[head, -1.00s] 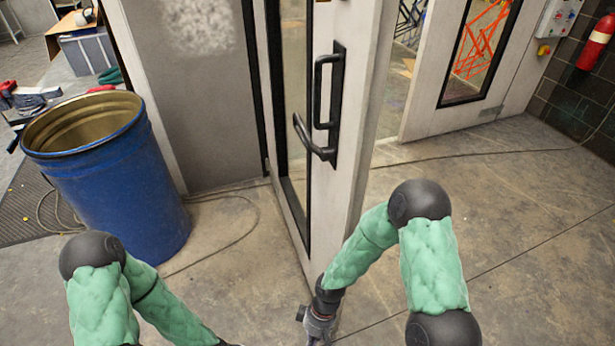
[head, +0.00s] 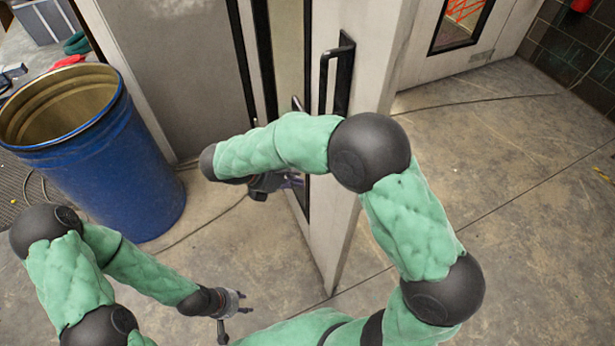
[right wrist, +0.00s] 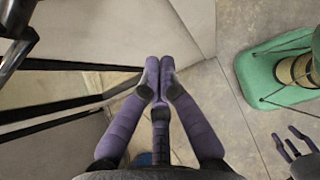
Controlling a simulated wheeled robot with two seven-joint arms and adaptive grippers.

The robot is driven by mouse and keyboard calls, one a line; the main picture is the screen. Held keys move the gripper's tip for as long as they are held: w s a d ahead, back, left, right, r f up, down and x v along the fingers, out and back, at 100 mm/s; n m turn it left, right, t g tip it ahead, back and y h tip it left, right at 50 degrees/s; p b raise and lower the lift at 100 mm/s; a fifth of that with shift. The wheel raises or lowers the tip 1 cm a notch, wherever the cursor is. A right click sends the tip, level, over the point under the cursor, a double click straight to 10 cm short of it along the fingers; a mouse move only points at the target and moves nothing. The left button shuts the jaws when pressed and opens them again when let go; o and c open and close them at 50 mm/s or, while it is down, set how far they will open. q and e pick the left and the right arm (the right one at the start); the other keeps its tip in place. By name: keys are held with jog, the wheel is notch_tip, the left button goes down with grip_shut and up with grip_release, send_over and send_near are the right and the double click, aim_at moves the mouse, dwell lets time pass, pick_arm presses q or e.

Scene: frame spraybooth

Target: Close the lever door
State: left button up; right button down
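The pale lever door (head: 345,215) stands ajar, its near edge toward me. A black pull handle (head: 338,75) is on it. The lever below is mostly hidden behind my right arm; only a tip (head: 298,104) shows. My right gripper (head: 292,183) is in front of the door's glazed left face, below the handle. In the right wrist view its purple fingers (right wrist: 159,66) meet at the tips with nothing visible between them, and black handle parts (right wrist: 18,40) show at upper left. My left gripper (head: 240,302) is low over the floor, left of the door, fingers spread and empty.
A blue drum (head: 105,160) stands at left, near my left arm. A grey wall panel (head: 170,70) is behind it. Another pale door with a window (head: 462,25) is at upper right. The concrete floor (head: 520,230) on the right is clear.

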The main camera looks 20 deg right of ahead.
jog(key=d+r+b+x, duration=0.1)
jog(key=d+r+x, duration=0.1)
jog(key=x, duration=1)
jog(key=shift+b, duration=0.4)
jog(key=shift+s+d, duration=0.1)
